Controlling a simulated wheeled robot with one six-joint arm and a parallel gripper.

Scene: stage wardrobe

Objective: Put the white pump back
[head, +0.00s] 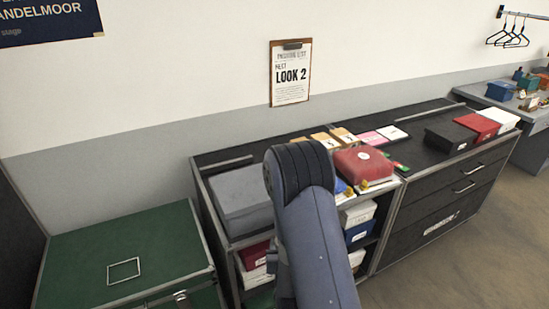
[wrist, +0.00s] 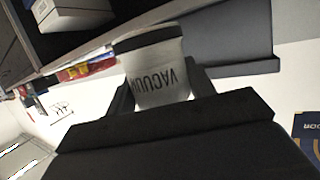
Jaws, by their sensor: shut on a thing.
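In the wrist view my gripper (wrist: 160,92) is shut on a white pump (wrist: 158,75). The pump is a pale, cup-like body with a dark band at its wider end and dark lettering, upside down, that reads roughly "VACUU". One dark finger lies on each side of it. In the head view my arm hides the gripper and the pump. The wrist view is tilted and does not show clearly whether the pump touches anything.
A black-topped shelf unit holds a grey box (head: 242,199), a red box (head: 362,162) and several small boxes. Beside it, a drawer unit (head: 445,205) carries black, red and white boxes, with bare top at its back. A green trunk (head: 125,255) stands at left.

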